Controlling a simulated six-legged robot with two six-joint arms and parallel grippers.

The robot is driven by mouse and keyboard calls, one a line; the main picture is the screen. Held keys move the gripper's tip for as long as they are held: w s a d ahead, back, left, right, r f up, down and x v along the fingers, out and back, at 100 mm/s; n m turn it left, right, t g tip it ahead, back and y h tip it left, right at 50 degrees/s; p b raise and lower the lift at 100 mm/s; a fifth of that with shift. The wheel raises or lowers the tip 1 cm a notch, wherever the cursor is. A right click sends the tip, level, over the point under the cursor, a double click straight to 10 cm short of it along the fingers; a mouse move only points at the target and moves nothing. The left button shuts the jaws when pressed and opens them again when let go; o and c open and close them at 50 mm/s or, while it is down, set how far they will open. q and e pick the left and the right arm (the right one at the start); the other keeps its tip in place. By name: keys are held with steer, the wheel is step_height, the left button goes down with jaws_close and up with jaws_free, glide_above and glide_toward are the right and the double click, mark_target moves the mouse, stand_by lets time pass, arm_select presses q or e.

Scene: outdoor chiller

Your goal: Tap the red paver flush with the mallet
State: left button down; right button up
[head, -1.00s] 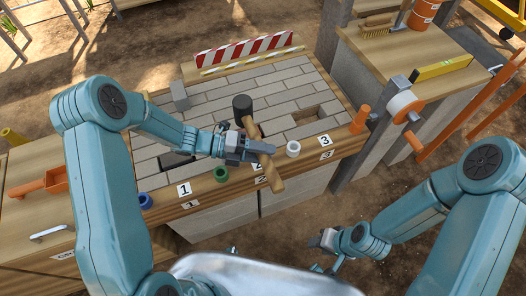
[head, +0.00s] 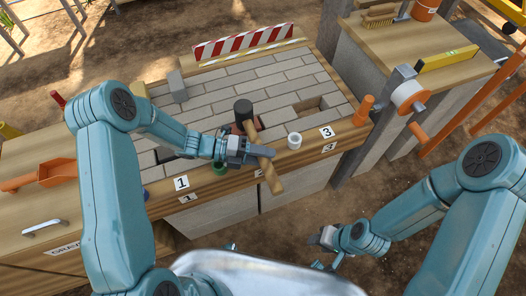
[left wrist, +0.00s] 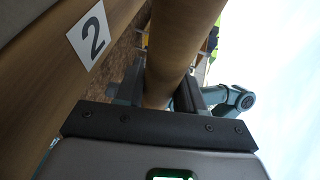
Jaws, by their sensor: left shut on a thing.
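The mallet has a black head (head: 243,109) and a wooden handle (head: 271,180). My left gripper (head: 254,153) is shut on the handle, above the front edge of the paved bench. The handle (left wrist: 182,45) also runs between the fingers in the left wrist view. The head is over the paving, close to the reddish paver (head: 236,128), which is partly hidden by the mallet. I cannot tell whether they touch or how high the paver sits. My right gripper (head: 322,239) is off to the right, in front of the bench; its jaws are too small to read.
Grey pavers (head: 270,88) fill the bench, with an open gap at the right (head: 308,113). A white ring (head: 294,141) and a green ring (head: 219,170) sit along the wooden front edge. A striped board (head: 243,42) stands behind. An orange scoop (head: 50,172) lies at left.

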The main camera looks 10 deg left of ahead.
arm_select(q)
steer(key=shift+s+r, duration=0.1)
steer(key=shift+r, duration=0.1)
steer(key=a+r+p, duration=0.8)
steer(key=a+r, duration=0.1)
steer(key=a, duration=0.4)
steer(key=shift+r, duration=0.2)
arm_select(e)
step_height(320, 180, up, 8)
steer(key=shift+r, duration=0.2)
arm_select(q)
steer(key=shift+r, duration=0.1)
stand_by(0.5)
